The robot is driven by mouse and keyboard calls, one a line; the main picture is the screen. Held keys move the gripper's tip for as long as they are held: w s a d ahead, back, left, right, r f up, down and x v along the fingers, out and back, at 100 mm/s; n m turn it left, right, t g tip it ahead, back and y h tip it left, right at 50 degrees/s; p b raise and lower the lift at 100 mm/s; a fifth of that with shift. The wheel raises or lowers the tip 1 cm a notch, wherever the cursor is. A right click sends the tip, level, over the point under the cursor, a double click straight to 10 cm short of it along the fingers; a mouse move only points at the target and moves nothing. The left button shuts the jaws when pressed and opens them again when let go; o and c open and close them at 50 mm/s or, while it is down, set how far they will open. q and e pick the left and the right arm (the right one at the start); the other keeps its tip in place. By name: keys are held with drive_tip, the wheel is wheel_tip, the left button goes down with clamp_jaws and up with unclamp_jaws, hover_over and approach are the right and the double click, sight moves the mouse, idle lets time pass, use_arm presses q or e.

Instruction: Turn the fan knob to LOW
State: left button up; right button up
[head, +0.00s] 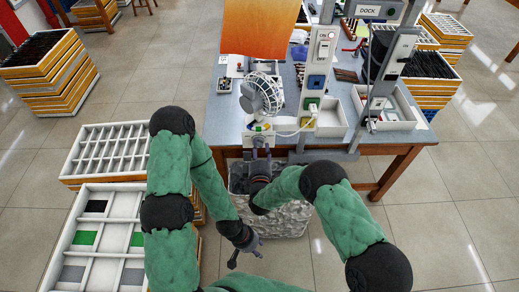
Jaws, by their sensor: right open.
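A fan (261,93) with a round cage stands near the front edge of the table. Its pale base (258,129) carries small coloured marks. The knob is too small to make out, and its setting cannot be read. My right gripper (257,147) is open, pointing away from me just in front of the fan base, at the table's front edge. Whether it touches the base or the knob is unclear. My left gripper (246,257) hangs low over the floor, well away from the fan, with its fingers apart and nothing between them.
The table (227,112) also holds a post with coloured sockets (316,82), white trays (333,118) and an orange panel (259,28). A grey bin (290,219) stands below the front edge. Compartment trays (108,150) are stacked at left.

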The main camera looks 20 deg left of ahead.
clamp_jaws()
idle(0.3)
drive_tip(key=shift+f+m+b, duration=0.15)
drive_tip(key=shift+m+b, duration=1.05)
drive_tip(key=m+b, duration=0.7)
drive_tip(key=m, duration=0.2)
drive_tip(key=shift+d+f, duration=0.1)
drive_tip(key=shift+m, duration=0.3)
